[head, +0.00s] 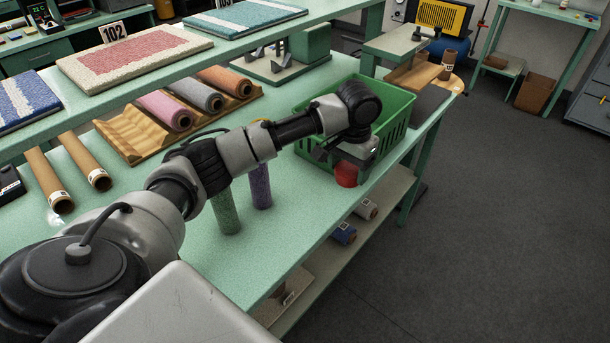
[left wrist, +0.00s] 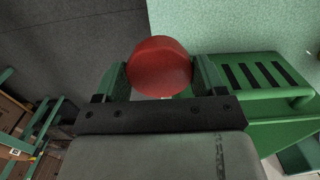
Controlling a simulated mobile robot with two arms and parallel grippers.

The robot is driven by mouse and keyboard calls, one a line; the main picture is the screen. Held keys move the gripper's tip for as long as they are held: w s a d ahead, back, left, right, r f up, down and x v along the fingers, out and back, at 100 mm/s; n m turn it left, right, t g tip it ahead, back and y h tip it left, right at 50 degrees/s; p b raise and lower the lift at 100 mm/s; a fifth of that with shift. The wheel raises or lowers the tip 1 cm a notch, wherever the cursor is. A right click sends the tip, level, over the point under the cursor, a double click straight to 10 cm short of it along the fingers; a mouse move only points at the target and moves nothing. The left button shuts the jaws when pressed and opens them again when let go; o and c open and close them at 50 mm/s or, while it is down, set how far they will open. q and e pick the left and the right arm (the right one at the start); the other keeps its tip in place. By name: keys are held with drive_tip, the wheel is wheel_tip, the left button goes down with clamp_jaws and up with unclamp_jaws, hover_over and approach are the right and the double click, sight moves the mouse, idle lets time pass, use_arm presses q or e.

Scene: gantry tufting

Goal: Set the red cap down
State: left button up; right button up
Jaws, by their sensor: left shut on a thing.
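The red cap (head: 346,175) is a short round piece near the front edge of the green table (head: 265,245), beside the green crate. My left gripper (head: 345,160) is shut on it from above. In the left wrist view the cap (left wrist: 160,66) sits between the two fingers, with table and dark floor behind it. I cannot tell whether the cap touches the tabletop. My right gripper is not in view.
The green crate (head: 400,112) stands just behind the gripper. A green roll (head: 226,212) and a purple roll (head: 260,187) stand upright to the left. A wooden rack (head: 125,140) holds several rolls farther back. The front strip of table is clear.

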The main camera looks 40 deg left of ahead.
use_arm(q)
drive_tip(key=a+f, duration=0.1)
drive_tip(key=a, duration=0.1)
drive_tip(key=s+a+f, duration=0.1)
drive_tip(key=a, duration=0.1)
drive_tip(key=s+a+f+p, duration=0.1)
drive_tip(key=a+f, duration=0.1)
drive_tip(key=a, duration=0.1)
drive_tip(key=shift+s+a+f, duration=0.1)
drive_tip(key=shift+a+f, duration=0.2)
drive_tip(key=shift+f, duration=0.2)
drive_tip(key=shift+f+p, duration=0.35)
drive_tip(key=shift+f, duration=1.5)
drive_tip(key=shift+f, duration=0.1)
drive_tip(key=o, duration=1)
